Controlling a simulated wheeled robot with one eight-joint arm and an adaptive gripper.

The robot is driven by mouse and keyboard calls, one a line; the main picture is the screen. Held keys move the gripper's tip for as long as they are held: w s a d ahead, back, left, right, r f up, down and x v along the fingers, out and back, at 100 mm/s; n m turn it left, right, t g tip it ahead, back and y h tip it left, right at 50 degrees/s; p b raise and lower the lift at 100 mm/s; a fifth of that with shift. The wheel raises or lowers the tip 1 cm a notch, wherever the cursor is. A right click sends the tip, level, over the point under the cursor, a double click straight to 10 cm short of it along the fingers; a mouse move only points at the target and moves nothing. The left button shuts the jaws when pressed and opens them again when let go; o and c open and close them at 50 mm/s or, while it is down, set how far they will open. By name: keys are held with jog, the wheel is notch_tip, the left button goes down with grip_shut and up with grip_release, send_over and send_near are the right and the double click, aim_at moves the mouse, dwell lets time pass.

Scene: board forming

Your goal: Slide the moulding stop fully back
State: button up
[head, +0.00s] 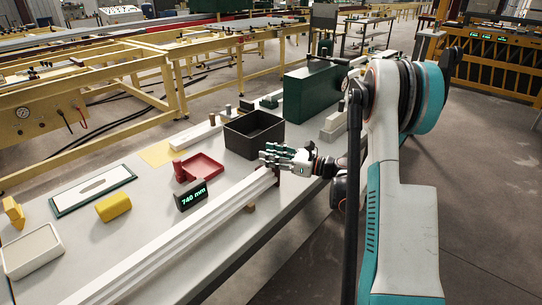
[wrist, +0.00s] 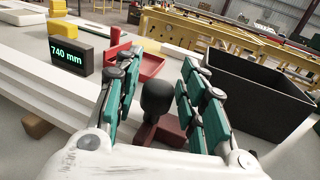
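A black knob (wrist: 158,98) on a dark red base (wrist: 165,134), which looks like the moulding stop, shows in the middle of the wrist view. My gripper (wrist: 160,68) is open, with its teal-padded fingers on either side of the knob and a gap on both sides. In the head view my gripper (head: 268,155) is at the far end of the long white moulding (head: 190,232) and hides the knob. The moulding also shows at the left of the wrist view (wrist: 50,92). A dark display (head: 191,195) beside it reads 740 mm.
A black open bin (head: 254,134) stands just beyond my gripper. A red tray (head: 203,168) with a red block, a yellow block (head: 113,206) and a white tray (head: 32,250) lie on the grey bench (head: 150,232). A dark green box (head: 312,92) stands farther back.

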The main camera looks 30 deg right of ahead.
grip_shut()
jog(key=w+d, duration=0.3)
jog(key=d, duration=0.6)
jog(key=shift+w+d+b, duration=0.3)
jog(key=shift+d+b, duration=0.05)
jog(key=shift+o, duration=2.2)
grip_release()
jog(key=shift+s+d, duration=0.1)
jog(key=shift+d, duration=0.1)
jog(key=shift+o, duration=0.2)
jog(key=shift+s+d, duration=0.1)
jog(key=shift+d, duration=0.1)
jog(key=shift+a, duration=0.2)
jog(key=v, duration=1.1)
jog(key=shift+s+d, duration=0.3)
